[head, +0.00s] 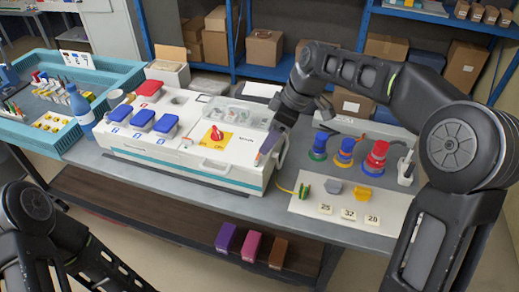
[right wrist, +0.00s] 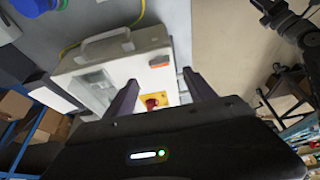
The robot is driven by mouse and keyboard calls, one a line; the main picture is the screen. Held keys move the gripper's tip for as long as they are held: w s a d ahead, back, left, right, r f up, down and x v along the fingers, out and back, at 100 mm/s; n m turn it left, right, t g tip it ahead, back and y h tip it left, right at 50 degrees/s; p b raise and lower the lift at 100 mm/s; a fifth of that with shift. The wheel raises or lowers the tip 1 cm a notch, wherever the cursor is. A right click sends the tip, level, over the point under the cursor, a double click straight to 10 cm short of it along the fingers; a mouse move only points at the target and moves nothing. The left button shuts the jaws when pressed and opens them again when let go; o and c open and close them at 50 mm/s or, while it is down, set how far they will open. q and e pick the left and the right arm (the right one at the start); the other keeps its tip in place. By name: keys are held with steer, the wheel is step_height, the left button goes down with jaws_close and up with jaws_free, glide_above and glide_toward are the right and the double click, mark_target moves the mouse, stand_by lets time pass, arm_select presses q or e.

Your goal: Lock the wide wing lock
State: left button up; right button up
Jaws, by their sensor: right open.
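A red wing lock (head: 217,134) sits on a yellow plate (head: 212,140) on top of the white socket box (head: 233,172). In the right wrist view the red lock (right wrist: 152,103) shows low between my fingers, partly hidden by the gripper body. My right gripper (head: 267,153) is at the right end of the box in the head view, apart from the lock and to its right. Its two fingers (right wrist: 160,92) are spread with nothing between them that I can see held. My left arm shows at the lower left of the head view; its gripper is out of view.
Blue socket covers (head: 142,119) and a red cover (head: 149,89) stand on the box's left part. A clear lid (head: 235,113) lies behind the lock. Coloured plugs (head: 376,156) stand to the right. A teal tray (head: 113,71) is at the left.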

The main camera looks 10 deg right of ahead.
mark_target(258, 155)
steer(key=shift+p+x, duration=0.8)
steer(key=shift+x, duration=3.15)
steer(key=shift+c, duration=0.2)
steer(key=c, duration=1.3)
